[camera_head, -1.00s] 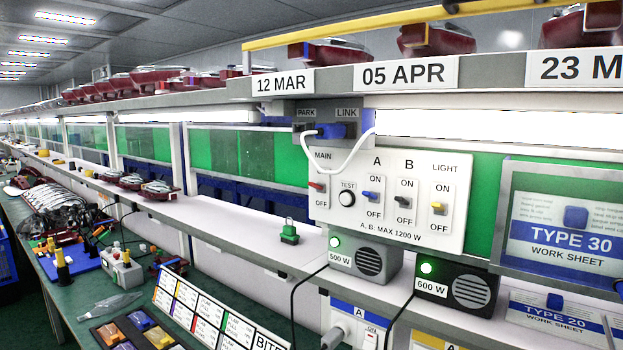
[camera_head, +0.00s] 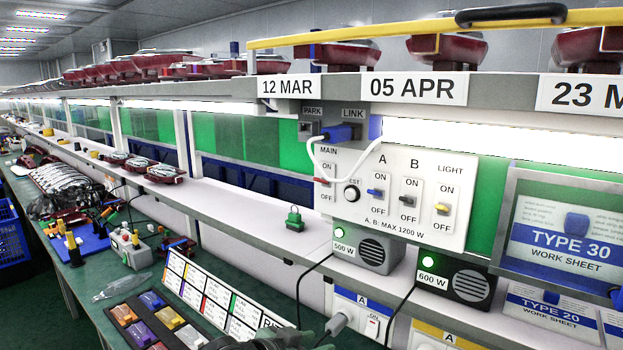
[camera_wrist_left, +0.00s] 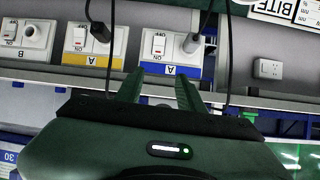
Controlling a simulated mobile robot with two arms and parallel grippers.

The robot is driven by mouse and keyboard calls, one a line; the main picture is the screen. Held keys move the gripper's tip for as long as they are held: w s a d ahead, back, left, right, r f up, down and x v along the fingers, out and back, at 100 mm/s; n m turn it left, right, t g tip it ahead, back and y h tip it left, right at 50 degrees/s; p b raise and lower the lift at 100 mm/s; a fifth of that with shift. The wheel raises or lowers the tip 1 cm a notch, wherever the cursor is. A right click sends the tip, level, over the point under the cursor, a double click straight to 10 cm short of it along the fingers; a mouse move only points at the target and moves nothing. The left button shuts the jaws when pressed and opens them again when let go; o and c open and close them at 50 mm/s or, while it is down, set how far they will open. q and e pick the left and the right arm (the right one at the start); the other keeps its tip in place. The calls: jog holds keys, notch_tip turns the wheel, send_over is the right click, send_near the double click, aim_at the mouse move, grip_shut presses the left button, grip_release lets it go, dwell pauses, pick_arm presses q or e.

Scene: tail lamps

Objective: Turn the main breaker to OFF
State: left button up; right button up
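The main breaker (camera_head: 323,181) is a small red lever under the word MAIN, at the left of the white switch panel (camera_head: 345,222) in the head view. The lever sits between its ON and OFF marks; I cannot tell clearly which way it is set. A white cable hangs in a loop close above and beside it. My left gripper (camera_wrist_left: 158,82) shows in the wrist view with its two dark green fingers apart and nothing between them. It faces the lower sockets marked A, away from the breaker. My right gripper is not in view.
The panel also carries a TEST knob (camera_head: 351,194), a blue switch A (camera_head: 375,192), a dark switch B (camera_head: 407,201) and a yellow LIGHT switch (camera_head: 442,209). Two heater-like boxes (camera_head: 372,250) (camera_head: 455,280) with green lights stand below. A green padlock-like item (camera_head: 294,219) sits on the shelf.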

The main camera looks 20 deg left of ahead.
pick_arm(q)
jog(key=w+a+r+t, duration=0.1)
jog(key=w+a+r, duration=0.1)
jog(key=w+r, duration=0.35)
jog(key=w+a+r+t, duration=0.2)
jog(key=r, duration=0.6)
jog(key=t+h, duration=0.2)
jog(key=t, duration=0.1)
send_near(315, 179)
jog(key=shift+n, duration=0.4)
jog(key=p+x, duration=0.4)
jog(key=x, duration=0.4)
jog(key=shift+w+d, duration=0.15)
jog(key=shift+d, duration=0.05)
grip_shut()
